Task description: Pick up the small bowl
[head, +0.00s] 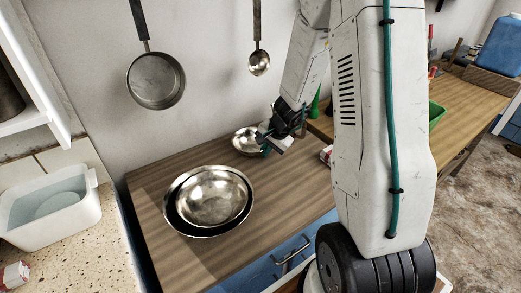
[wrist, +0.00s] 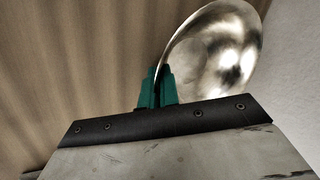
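The small bowl (head: 244,142) is shiny metal and sits at the back of the wooden counter, close to the wall. In the wrist view the bowl (wrist: 215,55) shows at the upper right, its rim running down to my fingers. My gripper (head: 267,146) is at the bowl's right side. In the wrist view its green fingers (wrist: 158,78) are nearly together, with the bowl's rim between them. Whether the bowl is clear of the counter cannot be told.
Larger nested metal bowls (head: 209,198) stand on the wooden counter (head: 150,205) in front of the small bowl. A pan (head: 156,81) and a ladle (head: 259,63) hang on the wall above. A white basin (head: 50,211) is at the left. A green item (head: 437,115) is at the right.

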